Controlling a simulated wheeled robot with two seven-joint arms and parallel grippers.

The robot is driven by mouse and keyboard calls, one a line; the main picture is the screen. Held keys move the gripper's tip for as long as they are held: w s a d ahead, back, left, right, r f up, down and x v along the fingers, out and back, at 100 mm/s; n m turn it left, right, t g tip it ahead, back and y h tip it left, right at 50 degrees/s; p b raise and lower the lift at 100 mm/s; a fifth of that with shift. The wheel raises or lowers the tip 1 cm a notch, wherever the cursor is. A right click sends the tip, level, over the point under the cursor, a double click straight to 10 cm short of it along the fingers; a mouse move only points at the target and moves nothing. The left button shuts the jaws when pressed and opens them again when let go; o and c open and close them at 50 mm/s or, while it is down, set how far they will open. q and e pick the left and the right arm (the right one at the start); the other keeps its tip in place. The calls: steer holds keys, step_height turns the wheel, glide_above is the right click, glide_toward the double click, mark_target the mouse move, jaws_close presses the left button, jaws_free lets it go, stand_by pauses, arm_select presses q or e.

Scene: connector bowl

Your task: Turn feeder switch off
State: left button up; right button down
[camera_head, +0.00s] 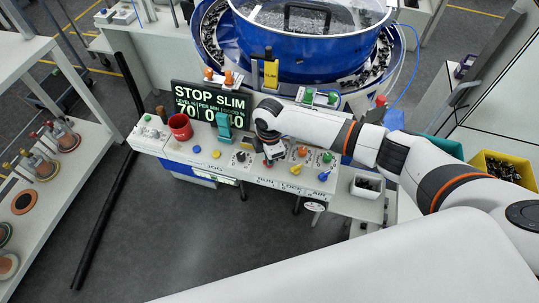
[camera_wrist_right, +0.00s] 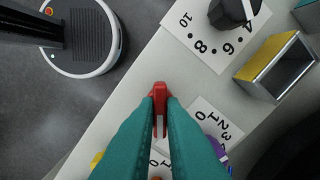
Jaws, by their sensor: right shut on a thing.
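My right gripper (camera_wrist_right: 160,98) reaches down to the control panel and is shut on a small red switch lever (camera_wrist_right: 160,88), with its teal fingertips on either side. In the head view the same gripper (camera_head: 268,160) is at the panel's front part, near the RUN label, and mostly hides the lever. The white control panel (camera_head: 215,166) carries several coloured knobs and labels. The switch's own markings are hidden by the fingers, so I cannot read its position. My left gripper is not in view.
A black knob (camera_wrist_right: 232,12) on a numbered dial and a purple knob (camera_wrist_right: 216,148) sit close to the fingers. A red cup (camera_head: 180,127) and a STOP SLIM display (camera_head: 208,103) stand left of my arm. A blue bowl feeder (camera_head: 310,62) is behind.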

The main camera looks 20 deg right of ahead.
steer(key=shift+w+r+n, duration=0.1)
steer(key=shift+n, duration=0.5)
steer(key=c, duration=1.5)
jaws_free()
steer(key=shift+r+b, duration=1.5)
steer(key=shift+r, duration=4.5)
